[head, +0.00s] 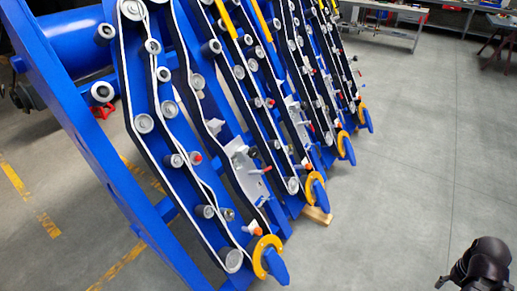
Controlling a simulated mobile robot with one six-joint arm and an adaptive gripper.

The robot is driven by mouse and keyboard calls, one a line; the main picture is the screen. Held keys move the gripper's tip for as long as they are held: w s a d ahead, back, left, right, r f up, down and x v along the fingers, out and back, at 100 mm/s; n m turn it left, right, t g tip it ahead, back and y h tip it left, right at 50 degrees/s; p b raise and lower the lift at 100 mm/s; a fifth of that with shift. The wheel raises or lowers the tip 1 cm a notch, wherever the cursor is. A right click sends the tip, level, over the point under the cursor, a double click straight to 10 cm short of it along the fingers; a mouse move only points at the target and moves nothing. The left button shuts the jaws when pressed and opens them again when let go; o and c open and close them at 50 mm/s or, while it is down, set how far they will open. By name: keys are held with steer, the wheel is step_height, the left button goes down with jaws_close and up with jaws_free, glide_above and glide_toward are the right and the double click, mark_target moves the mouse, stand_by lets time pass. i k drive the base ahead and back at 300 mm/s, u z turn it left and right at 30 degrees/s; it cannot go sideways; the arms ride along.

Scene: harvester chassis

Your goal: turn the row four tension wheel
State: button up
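Several blue row units with belts slant across the chassis. The nearest (150,95) is at the left, and the others recede to the upper right. Grey rollers sit along the belts, such as a large one (143,123) on the nearest row. Small red or orange knobs show on the rows, one (196,158) on the nearest. Yellow rings with blue tips are at the lower ends, the nearest (264,257) at bottom centre. No label shows which row is four, and I cannot single out its tension wheel. My gripper is not visible; a black part of my arm shows at bottom right, apart from the rows.
A blue frame beam (95,150) runs down the left side, with a blue cylinder (75,38) behind it. A wooden block (317,215) lies under the rows. A workbench (385,22) stands at the back. The grey floor (400,150) right of the rows is clear.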

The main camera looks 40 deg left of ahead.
mark_target(253, 153)
steer(key=u, duration=0.4)
steer(key=i, duration=1.05)
steer(key=u, duration=0.55)
